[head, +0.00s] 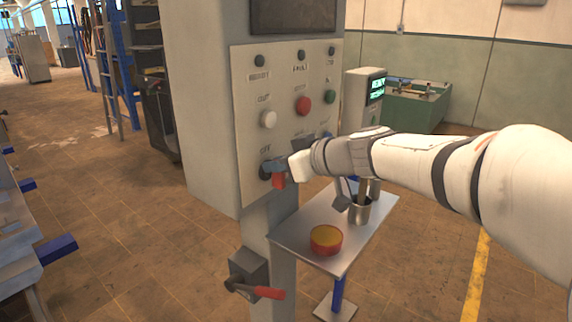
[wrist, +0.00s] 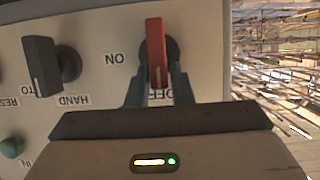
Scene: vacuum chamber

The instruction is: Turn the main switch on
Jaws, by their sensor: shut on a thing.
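The main switch is a red rotary handle (head: 279,181) at the lower left of the panel. In the wrist view the red handle (wrist: 156,45) stands vertical, its white mark at the end by the partly hidden OFF label (wrist: 160,97). The ON label (wrist: 115,59) is to its left in that upside-down view. My gripper (head: 276,167) reaches in from the right in the head view. Its two fingers (wrist: 158,78) are shut on the red handle, one on each side. The fingers hide part of the switch's base.
A black selector knob (wrist: 50,67) labelled HAND is beside the switch. The panel also has a red button (head: 303,105) and a white button (head: 268,119). A red-handled lever (head: 268,292) is lower down.

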